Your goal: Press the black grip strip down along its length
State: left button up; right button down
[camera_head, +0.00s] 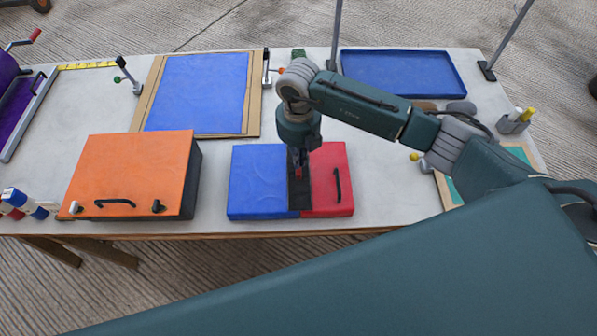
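The black grip strip (299,196) runs front to back between a blue padded block (258,183) and a red padded block (331,160). My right gripper (298,170) points straight down over the strip's middle to far part. Its fingers are dark and small against the black strip, with a small red patch at the tips. I cannot tell whether they touch the strip or are shut. The arm hides the strip's far end. My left gripper is not in view.
The red block carries a black handle (338,185). An orange-topped box (130,172) stands to the left. A blue sheet on a board (197,93) and a blue tray (404,70) lie at the back. Bare table shows on both sides of the blocks.

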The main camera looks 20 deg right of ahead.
pick_arm(q)
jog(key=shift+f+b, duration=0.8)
jog(key=shift+b, duration=0.05)
pick_arm(e)
jog(key=shift+f, duration=1.05)
jog(key=shift+r+p, duration=2)
jog(key=shift+r, duration=1.05)
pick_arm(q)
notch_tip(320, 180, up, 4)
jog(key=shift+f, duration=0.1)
